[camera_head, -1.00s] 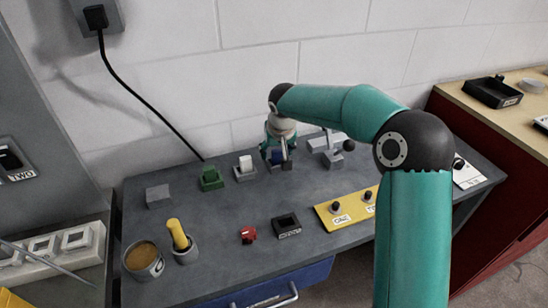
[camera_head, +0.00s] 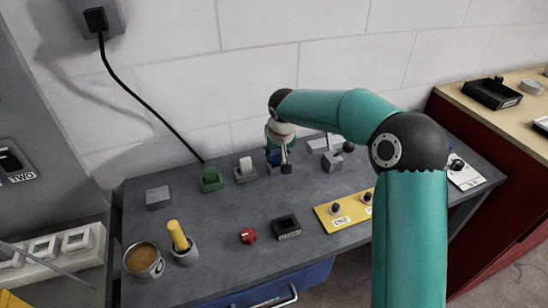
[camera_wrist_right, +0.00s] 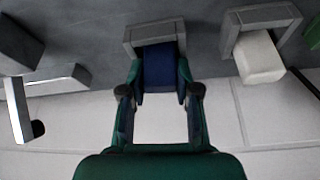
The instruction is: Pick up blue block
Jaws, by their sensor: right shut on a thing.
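The blue block (camera_wrist_right: 159,67) is between the two fingers of my right gripper (camera_wrist_right: 159,95) in the right wrist view, with a finger against each side. A grey holder (camera_wrist_right: 155,32) frames the block's far end. In the head view my right gripper (camera_head: 280,160) is at the back of the table, and the blue block (camera_head: 273,156) shows only partly behind its fingers. Whether the block is clear of its holder cannot be told. My left gripper is not in view.
A white block (camera_head: 245,163) in a grey holder stands just left of the gripper, with a green block (camera_head: 211,178) beyond it. A grey lever fixture (camera_head: 331,154) stands close on the right. A yellow panel (camera_head: 343,211) and a black tray (camera_head: 286,228) lie nearer the front.

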